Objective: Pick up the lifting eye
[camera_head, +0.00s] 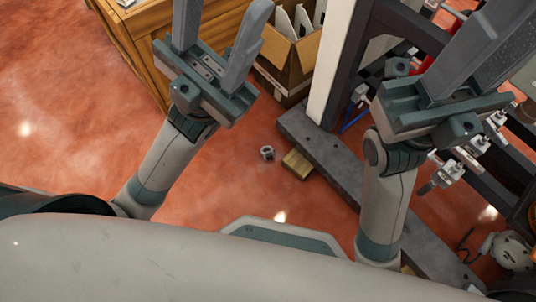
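A small grey metal ring-like piece (267,153), which looks like the lifting eye, lies on the red floor near the middle of the view. It is too small to make out in detail. My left gripper (222,18) is up and to the left of it, with its two fingers spread apart and nothing visible between them. My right gripper (470,45) is at the upper right, well away from the piece. Neither gripper touches the piece.
A small wooden block (297,164) lies just right of the metal piece, beside a dark steel base beam (335,160). A wooden cabinet (140,50) and an open cardboard box (290,70) stand behind. A frame with metal fittings (450,170) fills the right. The floor at left is clear.

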